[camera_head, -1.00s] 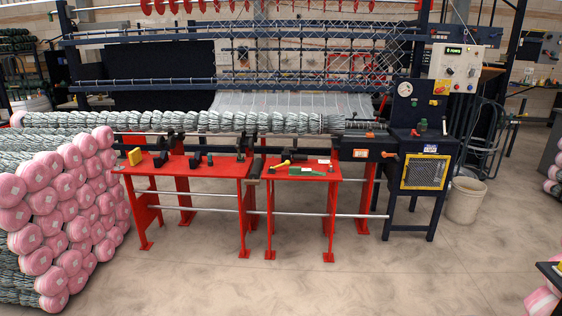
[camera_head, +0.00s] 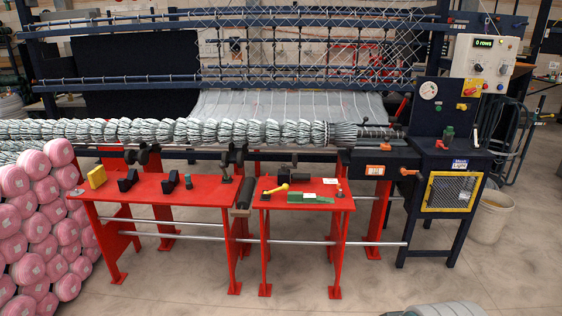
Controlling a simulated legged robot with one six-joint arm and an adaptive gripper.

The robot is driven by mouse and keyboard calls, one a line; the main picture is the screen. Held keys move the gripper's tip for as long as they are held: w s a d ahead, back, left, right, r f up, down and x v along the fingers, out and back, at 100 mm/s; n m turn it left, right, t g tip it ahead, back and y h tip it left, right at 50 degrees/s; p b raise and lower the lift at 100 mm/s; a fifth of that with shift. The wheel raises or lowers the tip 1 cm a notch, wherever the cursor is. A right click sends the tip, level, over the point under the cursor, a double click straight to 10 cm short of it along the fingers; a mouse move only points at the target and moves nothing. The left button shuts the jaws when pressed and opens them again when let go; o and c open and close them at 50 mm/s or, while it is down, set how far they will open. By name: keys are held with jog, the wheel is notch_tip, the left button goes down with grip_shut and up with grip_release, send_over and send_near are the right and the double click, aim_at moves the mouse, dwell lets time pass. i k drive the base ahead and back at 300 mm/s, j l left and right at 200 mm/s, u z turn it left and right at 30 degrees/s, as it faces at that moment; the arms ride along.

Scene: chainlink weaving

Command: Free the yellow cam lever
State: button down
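The yellow cam lever (camera_head: 276,190) lies on the top of the right red table (camera_head: 302,207), near its left end. It has a rounded yellow end and a thin yellow arm. A green flat piece (camera_head: 310,198) lies just right of it, and dark fittings stand behind it. At this distance I cannot tell what holds the lever. My gripper does not show in the head view.
A left red table (camera_head: 205,192) carries a yellow block (camera_head: 97,177) and black blocks. A long roll of mesh (camera_head: 220,131) runs behind both tables. Pink-ended rolls (camera_head: 35,205) are stacked at left. Open floor (camera_head: 190,285) lies in front.

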aim_at(286, 187)
jog(key=i, duration=0.7)
jog(key=i+u, duration=0.15)
jog(key=i, duration=0.55)
jog(key=i+l+u, duration=0.25)
jog(key=i+u, duration=0.15)
jog(key=i, duration=0.2)
jog(key=i+l+u, duration=0.45)
jog(key=i, duration=0.15)
